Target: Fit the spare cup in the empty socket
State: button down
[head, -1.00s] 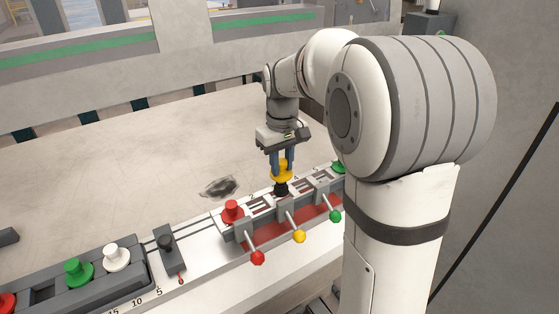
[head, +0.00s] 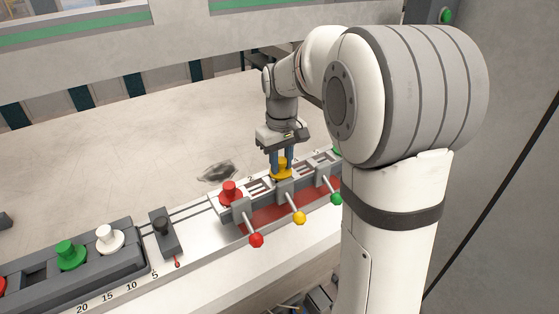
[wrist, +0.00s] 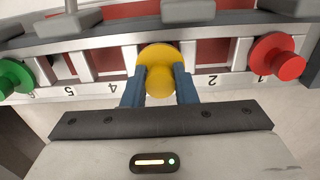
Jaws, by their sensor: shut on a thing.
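My gripper (head: 282,160) is shut on the yellow cup (head: 281,174), one finger on each side of its knob. The cup is upright and down at the slotted rail (head: 213,203); its black lower part is hidden. In the wrist view my gripper (wrist: 160,84) holds the yellow cup (wrist: 158,56) between the places marked 4 and 2. The mark under it is covered. I cannot tell whether the cup is fully seated. A red cup (head: 230,193) sits at the rail's near end, by mark 1. A green cup (wrist: 15,77) sits beyond mark 5.
Levers with red (head: 256,240), yellow (head: 300,218) and green (head: 337,198) balls stick out from the rail's front. A dark rack (head: 105,262) at left holds green (head: 70,254), white (head: 109,238) and red cups, with an open slot. A black-knobbed block (head: 166,240) stands between.

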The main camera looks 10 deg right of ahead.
jog(key=c, duration=1.1)
grip_release()
notch_tip(320, 180, up, 8)
jog(key=shift+f, duration=0.1)
jog(key=s+f+m+t, duration=0.1)
jog(key=s+f, duration=0.1)
jog(key=s, duration=0.5)
jog(key=s+f+m+t, duration=0.1)
jog(key=s+f, duration=0.2)
jog(key=s, duration=0.4)
jog(key=s+f+m, duration=0.1)
jog(key=s+f, duration=0.2)
jog(key=s, duration=0.4)
jog(key=shift+s+a+f+m+t, duration=0.1)
jog(key=shift+a+m+t, duration=0.05)
jog(key=shift+m+t, duration=0.2)
